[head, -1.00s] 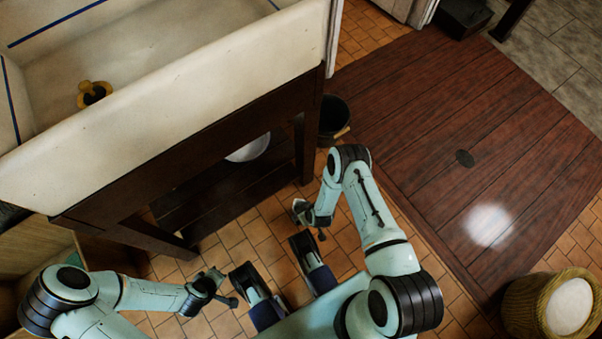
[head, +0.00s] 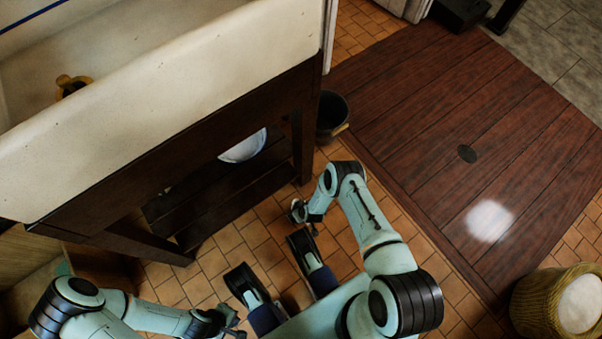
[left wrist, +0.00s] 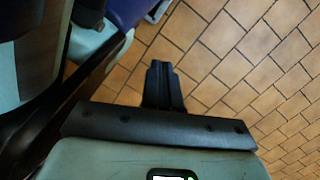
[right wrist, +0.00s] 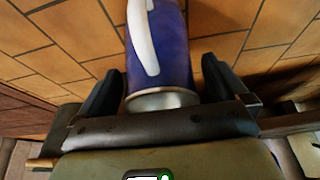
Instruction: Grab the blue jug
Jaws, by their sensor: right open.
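My left gripper (head: 232,325) is low in the head view, over the tiled floor. In the left wrist view its two fingers (left wrist: 163,82) lie together with nothing between them. My right gripper (head: 306,215) hangs over the floor in front of the wooden stand. In the right wrist view its fingers (right wrist: 157,85) are wide apart.
A large cream sink (head: 190,85) on a dark wooden stand (head: 215,180) fills the upper left. A white round object (head: 243,147) is on the stand's lower shelf. A dark bucket (head: 332,117) stands beside it. A basket (head: 575,305) is at lower right. The plank floor (head: 450,120) is mostly clear.

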